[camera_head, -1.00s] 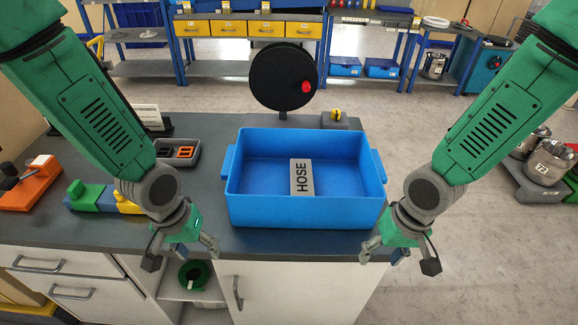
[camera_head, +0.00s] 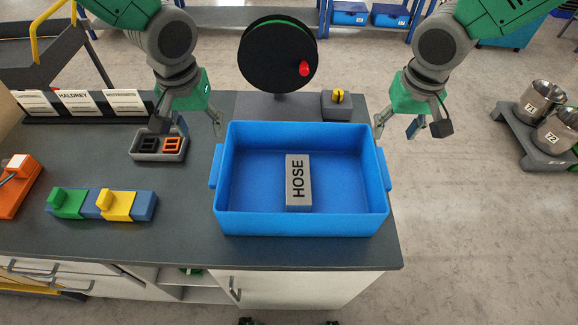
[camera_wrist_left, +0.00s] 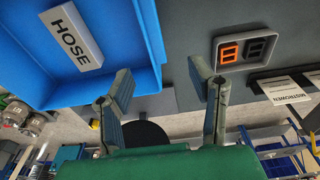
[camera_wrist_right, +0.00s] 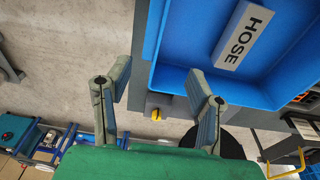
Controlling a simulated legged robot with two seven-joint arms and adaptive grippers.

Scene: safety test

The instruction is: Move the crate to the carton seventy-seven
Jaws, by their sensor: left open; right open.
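The blue crate (camera_head: 300,222) stands on the dark counter, open at the top, with a handle on each short side. A grey block marked HOSE (camera_head: 298,182) lies inside it. My left gripper (camera_head: 199,125) is open and empty near the crate's far left corner, above the counter. My right gripper (camera_head: 397,128) is open and empty near the far right corner, beyond the counter's right edge. The crate also shows in the left wrist view (camera_wrist_left: 140,35) and the right wrist view (camera_wrist_right: 180,62), apart from the fingers. I see no carton marked seventy-seven.
A black reel (camera_head: 277,55) with a red knob stands behind the crate, beside a yellow knob on a grey box (camera_head: 337,108). Metal pots (camera_head: 540,100) stand right, with open floor between.

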